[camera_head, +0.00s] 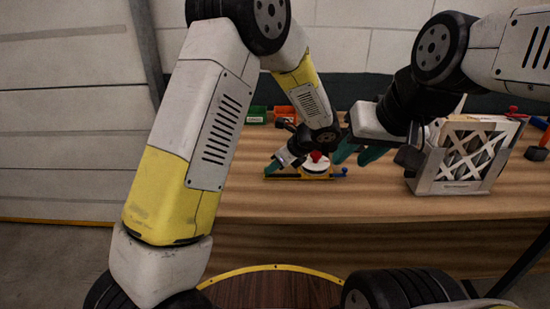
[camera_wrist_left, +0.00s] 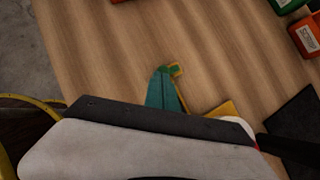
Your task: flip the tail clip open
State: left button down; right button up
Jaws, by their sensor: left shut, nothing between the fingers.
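My left gripper (camera_head: 272,168) is shut and empty, its teal fingertips low over the table at the left end of a small yellow fixture (camera_head: 300,178). The fixture carries a white round part with a red knob (camera_head: 316,157) and has a blue knob (camera_head: 344,171) at its right end. In the left wrist view, the teal fingertips (camera_wrist_left: 165,88) are beside a small yellow-edged piece (camera_wrist_left: 178,70), perhaps the tail clip; whether they touch is unclear. My wrist hides most of the fixture there. My right gripper (camera_head: 358,153) is open, its teal fingers apart, right of the fixture.
A white lattice-sided box with a pleated filter (camera_head: 463,155) stands on the table at the right, close to my right wrist. Green (camera_head: 256,114) and orange (camera_head: 284,113) bins stand at the back. Red and blue items lie at the far right. The table front is clear.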

pick_arm(q)
jog(key=shift+a+m, duration=0.2)
jog(key=shift+m, duration=0.2)
jog(key=shift+s+a+m+t+h, duration=0.15)
jog(key=shift+a+m+t+h, duration=0.35)
jog(key=shift+m, duration=0.4)
jog(key=shift+s+a+m+t+h, duration=0.1)
jog(key=shift+a+m+t+h, duration=0.35)
jog(key=shift+m, duration=0.45)
jog(key=shift+a+m+t+h, duration=0.25)
jog(key=shift+a+m+h, duration=0.1)
jog(key=shift+m+h, duration=0.45)
jog(key=shift+w+a+m+h, duration=0.15)
jog(key=shift+a+m+h, duration=0.35)
jog(key=shift+m, duration=0.6)
jog(key=shift+w+a+t, duration=0.3)
jog(key=shift+w+a, duration=0.05)
jog(key=shift+a, duration=0.25)
jog(key=shift+d, duration=0.1)
jog(key=shift+w+d, duration=0.4)
jog(key=shift+d, duration=0.2)
